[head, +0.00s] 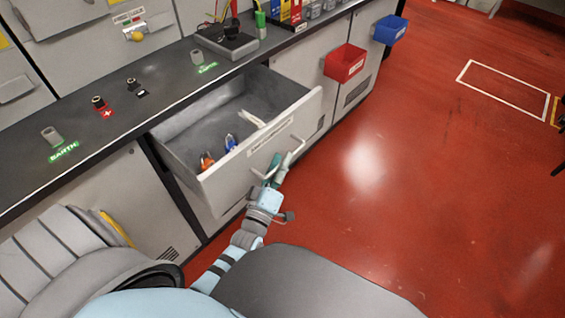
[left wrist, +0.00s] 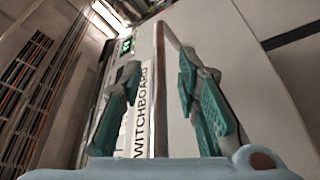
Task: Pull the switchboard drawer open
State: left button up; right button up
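The switchboard drawer (head: 222,185) is pulled well out of the grey cabinet under the dark counter in the head view. Its front carries a bar handle (head: 297,142) and a label. In the left wrist view the label (left wrist: 141,115) partly reads "SWITCHBOARD". My left gripper (head: 277,168) is at the handle on the drawer front. Whether either finger touches the handle cannot be told. My right gripper is not in view.
Inside the drawer lie an orange item (head: 207,161), a blue item (head: 231,142) and a white item (head: 251,118). A red bin (head: 344,63) and a blue bin (head: 390,30) hang on the cabinet fronts farther along. The red floor (head: 400,180) to the right is clear.

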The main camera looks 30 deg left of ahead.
pick_arm(q)
jog(key=v, duration=1.2)
jog(key=shift+w+f, duration=0.1)
